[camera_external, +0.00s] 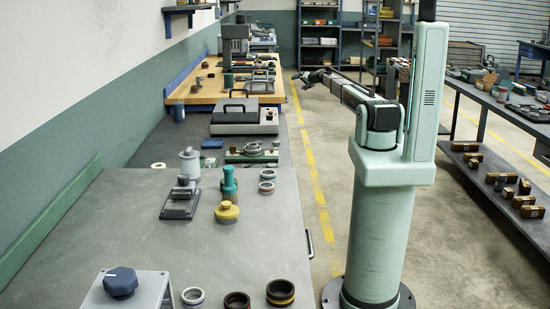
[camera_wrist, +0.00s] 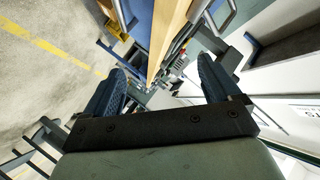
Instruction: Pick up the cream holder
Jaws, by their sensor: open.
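No object is clearly identifiable as the cream holder. A pale grey-rimmed ring (camera_external: 193,297) lies at the near edge. My gripper (camera_external: 312,77) is held out over the aisle, right of the benches and away from both rings. In the wrist view, my gripper (camera_wrist: 162,80) is open, with its two blue fingers wide apart and nothing between them.
The grey table (camera_external: 130,220) also bears a yellow-based piece (camera_external: 227,211), a green cylinder (camera_external: 229,181), a grey cylinder (camera_external: 189,162), a blue-knobbed box (camera_external: 121,283) and several dark rings. A wooden bench (camera_external: 205,92) stands beyond.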

